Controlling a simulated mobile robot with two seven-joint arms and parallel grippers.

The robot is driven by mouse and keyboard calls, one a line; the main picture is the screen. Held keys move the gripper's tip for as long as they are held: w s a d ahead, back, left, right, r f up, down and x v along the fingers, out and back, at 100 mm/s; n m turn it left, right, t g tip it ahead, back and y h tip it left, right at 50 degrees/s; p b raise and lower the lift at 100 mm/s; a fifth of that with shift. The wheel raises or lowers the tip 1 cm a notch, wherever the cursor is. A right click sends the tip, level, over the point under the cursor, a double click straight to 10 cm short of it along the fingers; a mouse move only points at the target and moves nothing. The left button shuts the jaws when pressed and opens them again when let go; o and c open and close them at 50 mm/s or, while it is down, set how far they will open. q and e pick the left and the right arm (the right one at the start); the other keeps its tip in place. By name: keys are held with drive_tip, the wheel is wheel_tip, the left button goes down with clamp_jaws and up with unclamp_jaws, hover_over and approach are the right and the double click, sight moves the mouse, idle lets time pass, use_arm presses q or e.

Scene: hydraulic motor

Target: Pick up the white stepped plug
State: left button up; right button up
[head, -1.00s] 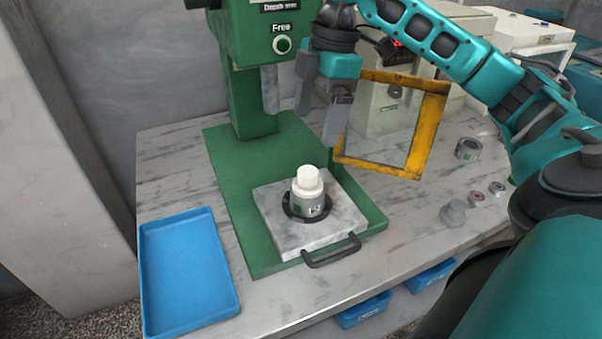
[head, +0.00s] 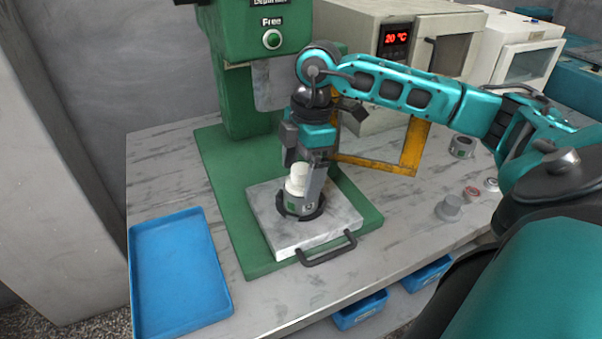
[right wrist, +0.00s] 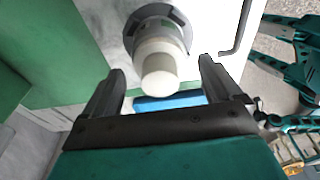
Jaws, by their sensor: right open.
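The white stepped plug (head: 297,177) stands upright in a grey cylindrical housing (head: 291,205) on the press plate. In the right wrist view the plug (right wrist: 159,72) points toward the camera, between and a little beyond the fingers. My right gripper (head: 301,175) is open just above and around the plug; one finger partly covers the plug and housing in the head view. In the right wrist view its two fingers (right wrist: 162,82) are spread, with gaps on both sides of the plug. My left gripper is not in view.
The housing sits in a dark ring on a grey plate (head: 330,222) with a black handle, on the green press base (head: 255,262). A blue tray (head: 180,275) lies at left. A yellow frame (head: 413,150) stands behind the right arm. Small parts, including a grey stepped piece (head: 449,208), lie at right.

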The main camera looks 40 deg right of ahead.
drive_tip(key=shift+f, duration=0.1)
drive_tip(key=c, duration=1.1)
drive_tip(key=shift+c, duration=0.2)
